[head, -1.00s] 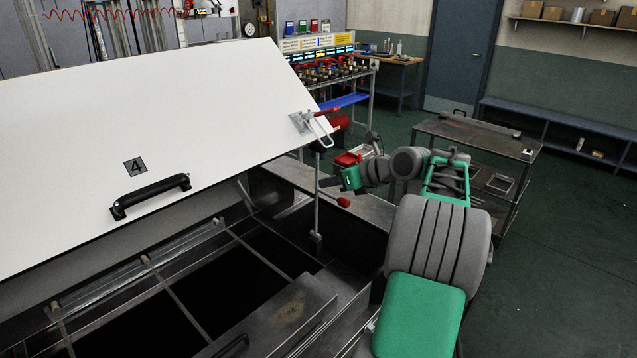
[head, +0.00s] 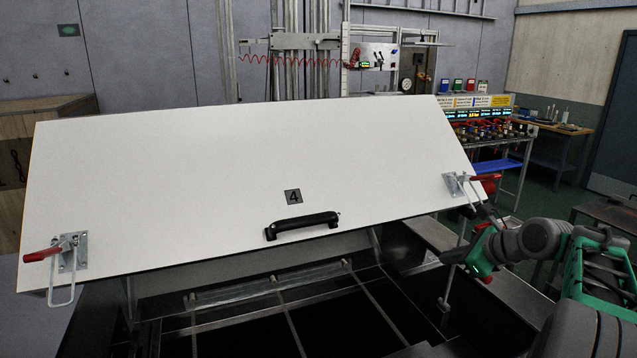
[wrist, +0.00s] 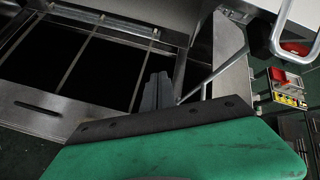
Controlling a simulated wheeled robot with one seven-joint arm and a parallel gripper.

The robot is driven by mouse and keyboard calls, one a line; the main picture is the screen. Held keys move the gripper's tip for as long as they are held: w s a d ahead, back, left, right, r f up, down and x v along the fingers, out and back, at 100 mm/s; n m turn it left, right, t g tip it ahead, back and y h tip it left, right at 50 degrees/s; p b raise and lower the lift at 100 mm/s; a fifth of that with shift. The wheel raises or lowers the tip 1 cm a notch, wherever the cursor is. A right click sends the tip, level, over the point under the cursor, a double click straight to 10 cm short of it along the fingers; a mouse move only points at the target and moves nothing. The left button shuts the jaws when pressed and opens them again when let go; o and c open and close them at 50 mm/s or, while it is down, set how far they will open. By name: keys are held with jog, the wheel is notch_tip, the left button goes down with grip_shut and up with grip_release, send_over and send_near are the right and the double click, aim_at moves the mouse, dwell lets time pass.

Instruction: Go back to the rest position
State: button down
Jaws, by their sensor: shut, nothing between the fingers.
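My arm reaches in from the lower right of the head view. My gripper (head: 449,257) is shut and empty, just right of the open dryer bay and below the right latch. In the wrist view its dark fingers (wrist: 158,92) show close together against the bay opening. The white lid (head: 200,180) marked 4 stands raised and tilted over the bay, with a black handle (head: 302,225) near its lower edge.
Red-handled latches sit at the lid's left (head: 66,255) and right (head: 462,186) corners. A prop rod (head: 455,270) stands by the bay's right side. A rack of valves (head: 490,130) stands behind on the right. A red and yellow box (wrist: 288,88) shows in the wrist view.

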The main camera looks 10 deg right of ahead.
jog(key=s+a+f+n+g+h+b, duration=0.1)
jog(key=s+a+f+n+g, duration=0.2)
jog(key=a+n, duration=0.6)
jog(key=s+a+f+n+h+b, duration=0.1)
jog(key=s+a+f+n, duration=0.1)
jog(key=s+a+n, duration=0.6)
jog(key=s+a+f+n+g, duration=0.1)
jog(key=s+a+f+n, duration=0.2)
jog(key=s+f+n, duration=0.1)
jog(key=s+a+f+n+g+h+b, duration=0.1)
jog(key=s+a+f+n, duration=0.2)
jog(key=s+n, duration=0.3)
jog(key=shift+s+a+f, duration=0.35)
jog(key=shift+s+a, duration=0.35)
jog(key=shift+s, duration=0.05)
